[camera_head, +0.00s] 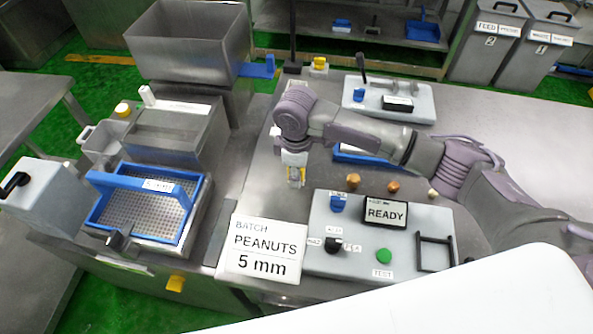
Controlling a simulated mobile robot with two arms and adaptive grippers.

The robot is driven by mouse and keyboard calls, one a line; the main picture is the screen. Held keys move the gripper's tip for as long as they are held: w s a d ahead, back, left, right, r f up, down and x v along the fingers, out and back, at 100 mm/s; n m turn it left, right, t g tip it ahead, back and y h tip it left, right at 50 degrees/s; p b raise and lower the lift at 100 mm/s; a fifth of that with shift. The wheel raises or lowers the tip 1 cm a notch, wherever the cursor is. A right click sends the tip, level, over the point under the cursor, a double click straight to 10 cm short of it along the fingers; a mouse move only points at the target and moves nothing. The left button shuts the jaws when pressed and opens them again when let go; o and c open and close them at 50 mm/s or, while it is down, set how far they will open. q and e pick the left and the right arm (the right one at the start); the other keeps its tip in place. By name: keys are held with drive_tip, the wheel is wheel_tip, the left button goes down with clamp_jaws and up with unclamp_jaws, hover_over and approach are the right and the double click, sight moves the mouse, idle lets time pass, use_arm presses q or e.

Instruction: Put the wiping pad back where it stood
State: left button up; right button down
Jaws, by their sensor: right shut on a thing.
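My right gripper (296,178) points down over the steel table, left of the middle of the view. It is shut on a small yellow thing, most likely the wiping pad, largely hidden by the fingers. I cannot tell whether it touches the table. My left gripper is not in view.
A batch sign (264,250) and a grey control panel (330,262) stand in front of the gripper. A blue-framed sieve (187,228) is to the left. A blue-edged tray (345,157) is partly under my arm. A grey panel with a lever (420,100) stands behind.

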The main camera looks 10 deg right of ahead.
drive_tip(key=shift+f, duration=0.2)
drive_tip(key=c, duration=0.8)
unclamp_jaws()
drive_tip(key=shift+f, duration=0.1)
drive_tip(key=shift+c, duration=0.2)
wheel_tip(320, 180, up, 12)
drive_tip(key=shift+r+b, duration=0.2)
drive_tip(key=shift+b, duration=0.65)
